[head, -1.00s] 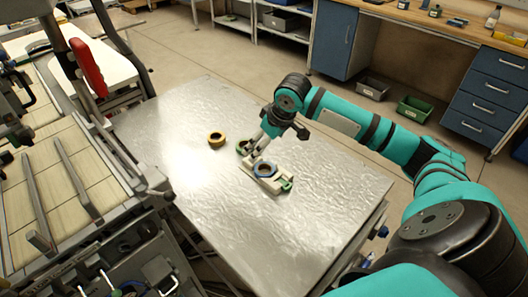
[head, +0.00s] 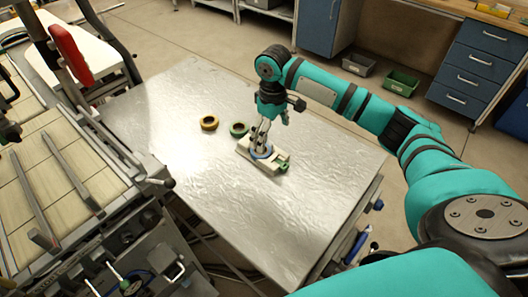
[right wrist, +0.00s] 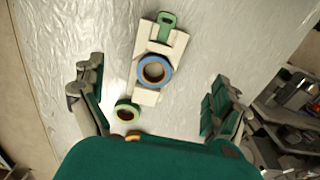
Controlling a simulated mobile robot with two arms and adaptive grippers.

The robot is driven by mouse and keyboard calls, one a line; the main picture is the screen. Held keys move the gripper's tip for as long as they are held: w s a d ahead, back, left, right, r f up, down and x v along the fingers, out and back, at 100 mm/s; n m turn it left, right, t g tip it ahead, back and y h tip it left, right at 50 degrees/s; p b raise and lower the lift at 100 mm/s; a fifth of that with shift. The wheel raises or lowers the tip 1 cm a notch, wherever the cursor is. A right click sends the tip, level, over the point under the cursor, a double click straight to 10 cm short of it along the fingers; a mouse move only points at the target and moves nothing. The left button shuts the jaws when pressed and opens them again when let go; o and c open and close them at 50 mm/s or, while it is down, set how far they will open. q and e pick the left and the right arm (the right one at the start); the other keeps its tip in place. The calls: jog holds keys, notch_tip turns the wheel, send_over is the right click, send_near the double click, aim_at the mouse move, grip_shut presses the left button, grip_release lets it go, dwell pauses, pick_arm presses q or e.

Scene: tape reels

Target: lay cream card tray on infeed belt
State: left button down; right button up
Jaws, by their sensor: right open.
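The cream card tray (head: 269,167) lies flat on the metal table, with a blue-rimmed tape reel (right wrist: 154,70) on it and a green piece (right wrist: 166,27) at one end. In the right wrist view the tray (right wrist: 178,42) shows whole, beyond and between my fingers. My right gripper (head: 262,147) is open above the tray, its fingers pointing down; whether they touch it I cannot tell. The tan panelled surface at left (head: 90,170), with grey rails, looks like the infeed belt. My left gripper is not in view.
A green reel (head: 238,129) and a yellow reel (head: 209,123) lie on the metal table (head: 190,90) just left of the tray. The table's front and right are clear. Machine frames and a red-padded post (head: 70,55) stand along the left.

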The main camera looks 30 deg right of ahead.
send_over(272, 156)
jog(key=f, duration=0.4)
jog(key=shift+w+a, duration=0.1)
jog(key=shift+a, duration=0.1)
jog(key=shift+f+p, duration=0.35)
jog(key=shift+f, duration=0.15)
jog(key=f, duration=0.2)
jog(key=f+p, duration=0.1)
jog(key=f, duration=0.2)
jog(key=shift+d, duration=0.2)
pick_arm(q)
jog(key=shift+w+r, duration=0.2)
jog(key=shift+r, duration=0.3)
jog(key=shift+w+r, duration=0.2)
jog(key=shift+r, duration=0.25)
pick_arm(e)
jog(key=shift+r, duration=0.1)
jog(key=c, duration=1.4)
jog(key=shift+o, duration=0.2)
jog(key=shift+r, duration=0.1)
